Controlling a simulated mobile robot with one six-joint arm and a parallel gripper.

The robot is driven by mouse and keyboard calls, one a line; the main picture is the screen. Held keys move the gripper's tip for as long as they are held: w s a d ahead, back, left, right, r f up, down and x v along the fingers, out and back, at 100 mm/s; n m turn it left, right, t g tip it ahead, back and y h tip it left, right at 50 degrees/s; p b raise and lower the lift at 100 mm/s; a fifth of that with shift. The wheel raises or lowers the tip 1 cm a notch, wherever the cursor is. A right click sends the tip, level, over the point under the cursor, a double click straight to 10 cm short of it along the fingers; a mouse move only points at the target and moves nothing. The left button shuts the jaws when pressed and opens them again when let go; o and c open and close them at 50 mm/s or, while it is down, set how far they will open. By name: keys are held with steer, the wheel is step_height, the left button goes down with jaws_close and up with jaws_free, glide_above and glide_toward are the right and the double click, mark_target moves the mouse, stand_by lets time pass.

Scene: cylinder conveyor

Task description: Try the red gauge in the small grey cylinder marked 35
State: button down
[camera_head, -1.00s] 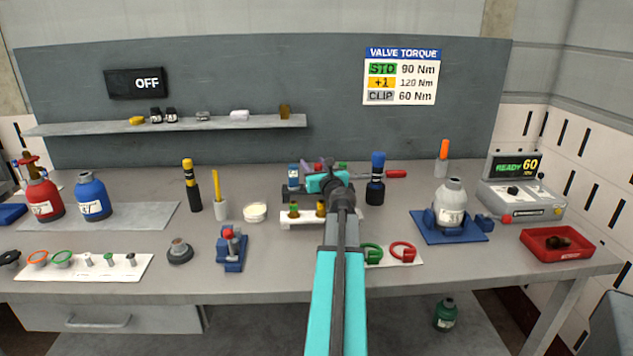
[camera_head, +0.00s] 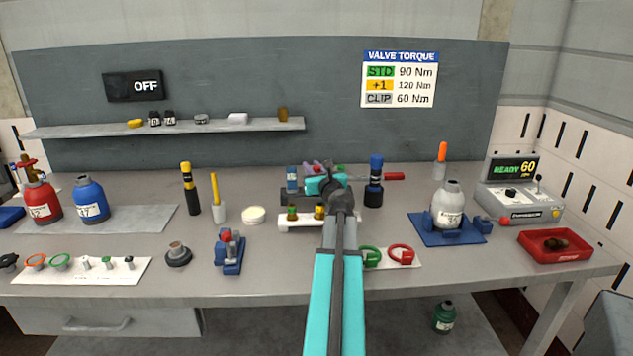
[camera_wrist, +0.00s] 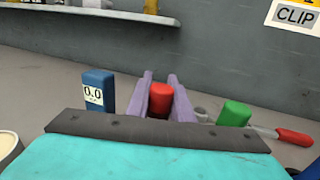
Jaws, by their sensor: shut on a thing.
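The red gauge (camera_wrist: 160,98) shows between the two purple fingers of my gripper (camera_wrist: 160,90) in the wrist view. The gripper is shut on it. Its lower part is hidden by my own wrist, so I cannot tell whether it is clear of its stand. In the head view my gripper (camera_head: 318,168) is over the back middle of the bench, mostly hidden by my arm. The small grey cylinder (camera_head: 447,205) stands upright in a blue cradle (camera_head: 425,231) at the right; its label appears to read 35.
A green gauge (camera_wrist: 233,112) is just right of my gripper, and a blue meter (camera_wrist: 98,92) is left. A blue-topped black torch-like tool (camera_head: 374,180) stands between my gripper and the cylinder. A console (camera_head: 520,205) and red tray (camera_head: 530,242) are farther right.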

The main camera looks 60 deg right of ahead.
steer(key=shift+r, duration=0.1)
step_height(320, 180, up, 10)
steer(key=p, duration=0.2)
stand_by(0.4)
stand_by(0.6)
